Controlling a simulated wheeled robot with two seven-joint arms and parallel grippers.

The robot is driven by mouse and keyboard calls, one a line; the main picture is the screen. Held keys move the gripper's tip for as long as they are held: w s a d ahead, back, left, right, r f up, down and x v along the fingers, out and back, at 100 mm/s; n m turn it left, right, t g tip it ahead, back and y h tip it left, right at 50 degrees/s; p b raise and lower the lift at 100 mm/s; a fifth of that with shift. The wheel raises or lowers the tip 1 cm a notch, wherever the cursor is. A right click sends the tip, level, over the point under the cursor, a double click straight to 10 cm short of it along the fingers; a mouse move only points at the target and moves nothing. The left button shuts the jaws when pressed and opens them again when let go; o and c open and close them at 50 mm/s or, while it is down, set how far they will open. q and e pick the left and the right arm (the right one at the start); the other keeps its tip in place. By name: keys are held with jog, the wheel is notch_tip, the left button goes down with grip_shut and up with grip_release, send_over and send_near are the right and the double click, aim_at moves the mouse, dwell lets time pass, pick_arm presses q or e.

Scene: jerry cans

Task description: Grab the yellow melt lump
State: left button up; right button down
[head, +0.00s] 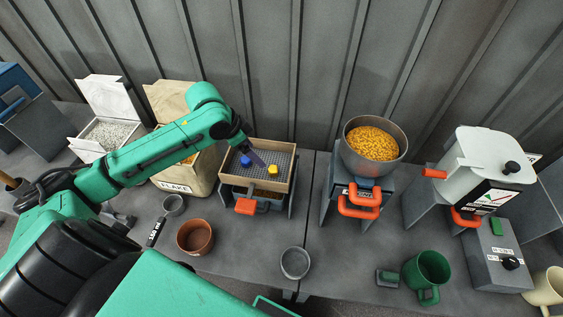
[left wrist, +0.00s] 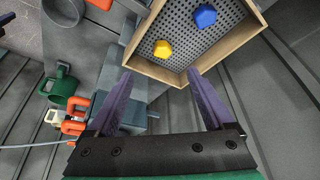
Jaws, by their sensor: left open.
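The yellow melt lump (head: 273,169) lies on the perforated floor of a wooden-framed sieve tray (head: 284,146). In the left wrist view the yellow lump (left wrist: 163,49) sits ahead of the fingers, near the tray's edge, clear of both. A blue lump (head: 246,161) lies to its left in the head view and also shows in the left wrist view (left wrist: 205,16). My left gripper (head: 260,163) is over the tray, its tip between the blue and yellow lumps in the head view. Its purple fingers (left wrist: 160,90) are apart and empty. My right gripper is not in view.
An orange handle (head: 246,206) juts from the stand below the tray. A metal bowl of yellow pellets (head: 372,143) stands to the right and a flake sack (head: 186,172) to the left. A brown cup (head: 195,237) and grey cup (head: 295,263) stand in front.

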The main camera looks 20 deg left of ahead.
pick_arm(q)
jog(key=w+f, duration=0.1)
jog(key=w, duration=0.1)
jog(key=p, duration=0.1)
send_near(273, 168)
jog(key=f, duration=0.2)
jog(key=shift+d+f, duration=0.3)
jog(key=shift+d, duration=0.05)
jog(key=x, duration=0.4)
jog(key=p+x, duration=0.1)
jog(key=x, duration=0.1)
jog(key=shift+w+r, duration=0.1)
jog(key=shift+w, duration=0.25)
jog(key=shift+w+f, duration=0.1)
jog(key=shift+f, duration=0.35)
grip_shut()
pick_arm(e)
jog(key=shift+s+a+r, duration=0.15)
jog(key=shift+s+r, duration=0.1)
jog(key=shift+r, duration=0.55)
